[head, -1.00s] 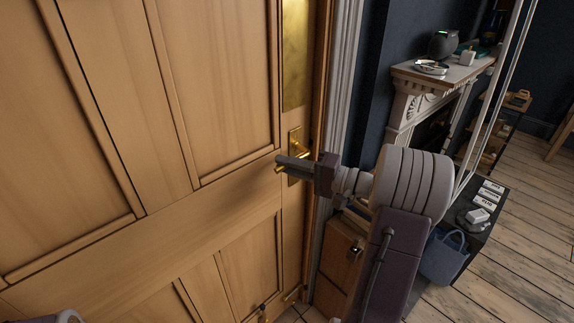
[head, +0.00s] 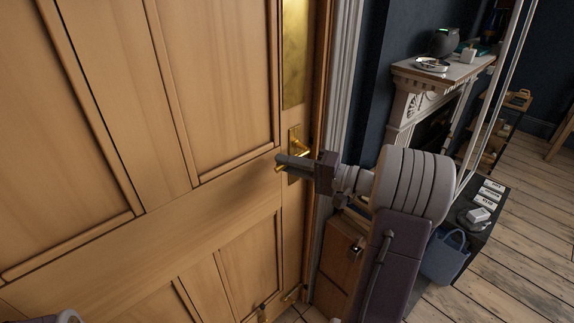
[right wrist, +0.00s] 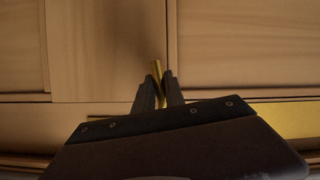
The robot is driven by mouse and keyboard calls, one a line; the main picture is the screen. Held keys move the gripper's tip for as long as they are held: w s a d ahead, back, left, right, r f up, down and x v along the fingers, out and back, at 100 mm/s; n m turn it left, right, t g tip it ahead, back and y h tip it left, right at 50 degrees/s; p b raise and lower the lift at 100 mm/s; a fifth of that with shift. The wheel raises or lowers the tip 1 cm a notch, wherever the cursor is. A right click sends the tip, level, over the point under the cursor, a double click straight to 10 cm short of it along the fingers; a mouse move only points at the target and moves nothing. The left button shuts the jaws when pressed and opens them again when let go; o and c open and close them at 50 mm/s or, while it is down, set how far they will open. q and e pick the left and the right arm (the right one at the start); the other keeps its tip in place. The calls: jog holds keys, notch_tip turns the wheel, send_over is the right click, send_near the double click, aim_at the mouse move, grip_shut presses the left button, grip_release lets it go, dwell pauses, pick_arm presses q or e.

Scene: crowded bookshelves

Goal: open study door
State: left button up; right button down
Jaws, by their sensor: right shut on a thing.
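The study door (head: 100,130) is a panelled wooden door that fills the left half of the head view. It stands in or very near its frame. A brass handle (head: 300,146) on a brass plate sits near its right edge. My right gripper (head: 285,163) is shut on the handle's lever. In the right wrist view the dark fingers of the right gripper (right wrist: 160,88) close around the brass lever (right wrist: 157,70), whose end sticks out past them. Only a small part of my left arm shows at the lower left; its gripper is not visible.
A white door frame (head: 340,90) runs up beside the door. Right of it stand a wooden cabinet (head: 340,260), a white mantelpiece (head: 440,75) with objects on top, and a dark low unit with a blue basket (head: 443,255). Bare floorboards (head: 510,260) lie at the right.

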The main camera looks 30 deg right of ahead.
jog(key=shift+w+d+f+n+g+h+b, duration=0.1)
jog(key=shift+d+f+n+g+h+b, duration=0.55)
jog(key=shift+b, duration=1.45)
jog(key=shift+a+f+n+t+h+b, duration=0.1)
jog(key=shift+f+n+h+b, duration=0.1)
jog(key=shift+f+n+b, duration=1.45)
jog(key=shift+w+d+f+n+g+h+b, duration=0.2)
jog(key=shift+n+g+h+b, duration=0.3)
jog(key=shift+b, duration=2.05)
jog(key=shift+s+d, duration=0.1)
jog(key=shift+s, duration=0.05)
